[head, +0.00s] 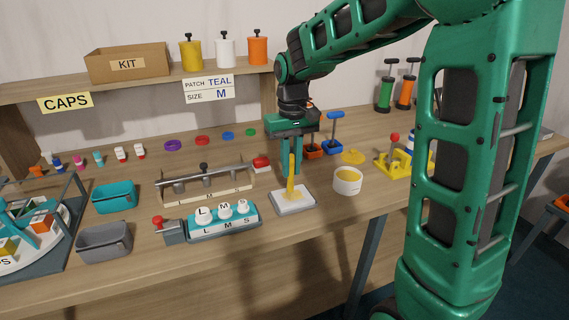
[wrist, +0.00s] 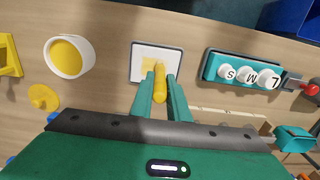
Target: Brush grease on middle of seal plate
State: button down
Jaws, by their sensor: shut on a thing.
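My gripper (head: 291,172) is shut on a yellow brush (head: 291,185), held upright over the seal plate. The seal plate (head: 305,204) is a pale slab with a grey edge, lying on the bench; it also shows in the wrist view (wrist: 136,70). I cannot tell for sure whether the brush touches the plate. A white round pot (head: 347,186) with yellow grease inside stands to the right of the plate.
A teal block with white knobs marked L, M, S (head: 222,224) lies close on the left. A rack with a metal bar (head: 207,188) is behind it. A yellow flat piece (head: 353,157) lies behind the pot. Bare bench (head: 300,245) is in front of the plate.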

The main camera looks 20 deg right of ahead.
notch_tip(320, 180, up, 8)
jog(key=a, duration=0.2)
jog(key=shift+a, duration=0.2)
dwell(0.9)
